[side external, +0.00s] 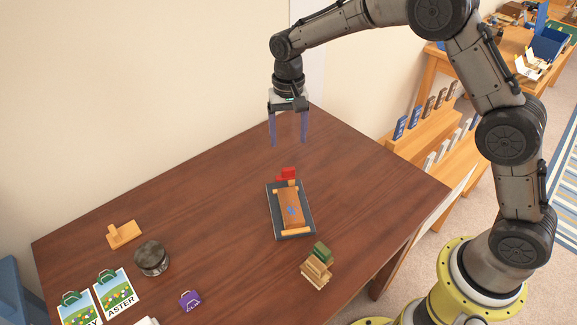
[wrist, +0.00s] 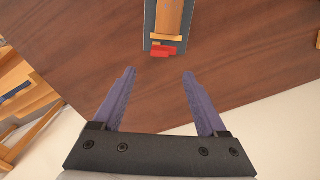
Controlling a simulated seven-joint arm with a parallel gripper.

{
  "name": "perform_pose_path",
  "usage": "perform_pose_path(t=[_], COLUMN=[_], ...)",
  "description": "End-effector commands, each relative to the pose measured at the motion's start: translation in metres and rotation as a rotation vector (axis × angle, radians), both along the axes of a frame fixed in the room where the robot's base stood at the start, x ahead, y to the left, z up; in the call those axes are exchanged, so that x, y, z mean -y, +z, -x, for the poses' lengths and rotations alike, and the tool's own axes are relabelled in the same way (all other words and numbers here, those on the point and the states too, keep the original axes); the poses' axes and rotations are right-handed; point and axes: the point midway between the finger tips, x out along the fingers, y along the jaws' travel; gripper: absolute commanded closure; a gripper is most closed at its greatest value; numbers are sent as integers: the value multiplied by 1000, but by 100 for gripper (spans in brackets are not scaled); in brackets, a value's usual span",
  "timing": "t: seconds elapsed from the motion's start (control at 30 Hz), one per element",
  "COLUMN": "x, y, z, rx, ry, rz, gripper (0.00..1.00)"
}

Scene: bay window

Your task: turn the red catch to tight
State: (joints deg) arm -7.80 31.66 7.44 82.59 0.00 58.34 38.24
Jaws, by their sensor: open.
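The red catch (side external: 287,174) is at the far end of a wooden block fixture on a dark grey base (side external: 276,225). In the wrist view the red catch (wrist: 163,51) shows at the near end of the board, just beyond my fingertips. It lies across the end of the wooden block; I cannot read any tight mark. My gripper (side external: 288,143) is open and empty, high above the table and behind the catch. In the wrist view my gripper (wrist: 159,72) has its two purple fingers wide apart, with bare table between them.
The brown table (side external: 190,215) is clear around the fixture. A stack of wooden pieces with a green top (side external: 318,262) stands near right. A dark round jar (side external: 151,258), a wooden piece (side external: 123,234), a purple tag (side external: 190,300) and picture cards (side external: 115,293) are at left. A wall is behind.

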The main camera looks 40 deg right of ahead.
Motion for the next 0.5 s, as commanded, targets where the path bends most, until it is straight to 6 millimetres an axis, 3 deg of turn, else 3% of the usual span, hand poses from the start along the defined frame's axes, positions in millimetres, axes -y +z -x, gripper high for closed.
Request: perform_pose_path(t=[0.3,0.5], x=[0,1], y=[-64,-94], z=[1,1], rx=[-4,-3], ry=[0,0], rz=[1,1], gripper=[25,25])
